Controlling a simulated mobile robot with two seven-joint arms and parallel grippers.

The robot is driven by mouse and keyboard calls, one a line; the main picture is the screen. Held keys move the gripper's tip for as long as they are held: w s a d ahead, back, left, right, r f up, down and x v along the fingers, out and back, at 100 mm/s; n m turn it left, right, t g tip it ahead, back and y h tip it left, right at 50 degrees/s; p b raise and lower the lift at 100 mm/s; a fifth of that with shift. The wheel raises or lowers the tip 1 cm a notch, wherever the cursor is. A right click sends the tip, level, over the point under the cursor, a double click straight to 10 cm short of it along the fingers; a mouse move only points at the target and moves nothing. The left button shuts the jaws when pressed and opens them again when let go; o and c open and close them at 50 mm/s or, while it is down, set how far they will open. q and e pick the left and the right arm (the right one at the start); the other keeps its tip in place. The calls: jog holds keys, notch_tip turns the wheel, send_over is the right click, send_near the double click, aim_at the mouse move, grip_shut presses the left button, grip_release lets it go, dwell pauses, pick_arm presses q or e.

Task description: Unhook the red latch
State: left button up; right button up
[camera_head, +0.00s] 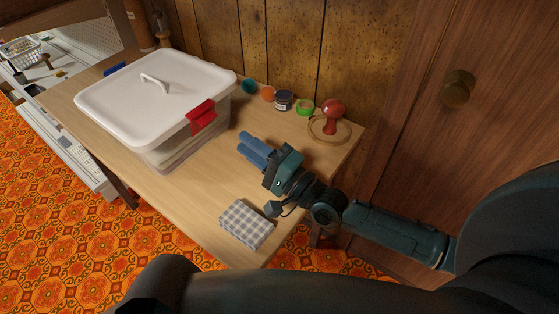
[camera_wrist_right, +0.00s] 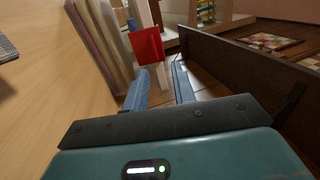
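The red latch (camera_head: 201,117) is on the right end of a clear box with a white lid (camera_head: 150,85), on the wooden table. It hangs from the rim and looks tilted outward, but I cannot tell whether it is hooked. In the right wrist view, the red latch (camera_wrist_right: 148,46) shows ahead, just beyond the fingertips. My right gripper (camera_head: 244,143) is over the table, to the right of and below the latch, apart from it. Its two blue fingers are parted with nothing between them, also in the wrist view (camera_wrist_right: 160,82). My left gripper is not in view.
A blue latch (camera_head: 115,69) is on the box's far left end. A checked cloth block (camera_head: 246,224) lies near the front edge. Small jars (camera_head: 284,100) and a red mushroom-shaped object (camera_head: 332,112) stand along the back. Bare tabletop (camera_head: 200,190) lies before the box.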

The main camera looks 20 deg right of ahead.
jog(key=r+v, duration=0.1)
jog(key=v, duration=0.6)
jog(key=shift+s+d+r, duration=0.25)
jog(key=shift+s+r, duration=0.15)
jog(key=shift+s, duration=0.05)
